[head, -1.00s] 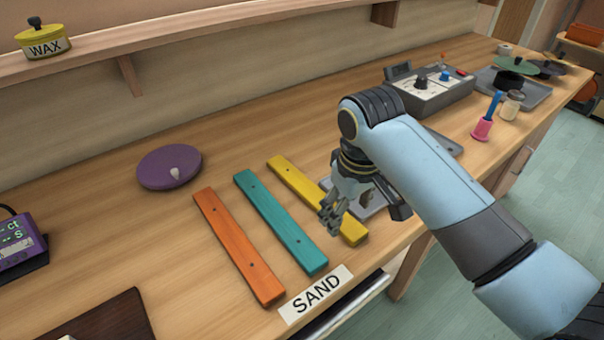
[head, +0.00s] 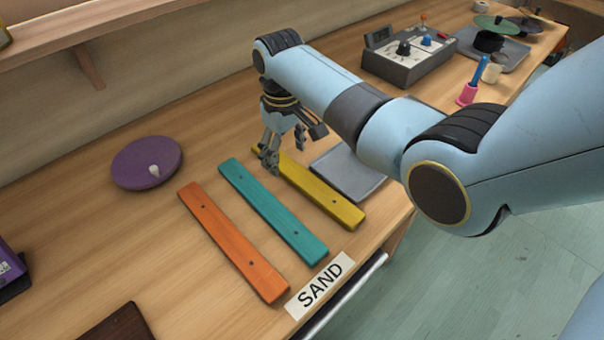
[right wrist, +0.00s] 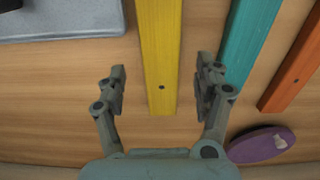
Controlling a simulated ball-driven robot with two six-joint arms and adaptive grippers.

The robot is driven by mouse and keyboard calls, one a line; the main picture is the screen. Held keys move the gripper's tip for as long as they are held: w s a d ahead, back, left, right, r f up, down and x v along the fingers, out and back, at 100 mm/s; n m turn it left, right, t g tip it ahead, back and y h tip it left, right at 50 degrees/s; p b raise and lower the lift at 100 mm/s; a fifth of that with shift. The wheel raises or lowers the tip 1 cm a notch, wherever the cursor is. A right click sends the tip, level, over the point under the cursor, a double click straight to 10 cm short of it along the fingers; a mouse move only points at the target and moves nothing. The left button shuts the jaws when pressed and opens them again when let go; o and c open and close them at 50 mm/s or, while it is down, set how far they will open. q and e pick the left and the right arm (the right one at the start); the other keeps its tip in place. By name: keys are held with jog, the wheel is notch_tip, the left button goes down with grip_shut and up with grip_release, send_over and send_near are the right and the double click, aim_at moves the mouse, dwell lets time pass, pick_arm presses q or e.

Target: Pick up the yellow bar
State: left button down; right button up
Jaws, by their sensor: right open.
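The yellow bar (head: 325,194) lies flat on the bench, right of the teal bar (head: 274,209) and the orange bar (head: 232,241). My right gripper (head: 285,162) hangs over the far end of the yellow bar and hides part of it in the head view. In the right wrist view the yellow bar (right wrist: 160,55) runs between the open fingers of the right gripper (right wrist: 160,85), near its end with a dark hole. Nothing is held. The teal bar also shows there (right wrist: 246,40), just right of the right finger. My left gripper is not in view.
A grey tray (head: 347,174) lies close to the right of the yellow bar. A purple disc (head: 130,172) lies to the left. A SAND label (head: 321,285) is near the front edge. A grey control box (head: 408,57) stands at the back right.

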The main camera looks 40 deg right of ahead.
jog(key=shift+f, duration=1.4)
jog(key=c, duration=1.4)
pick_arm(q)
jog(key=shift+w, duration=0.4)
pick_arm(e)
jog(key=shift+o, duration=0.2)
jog(key=shift+r, duration=0.2)
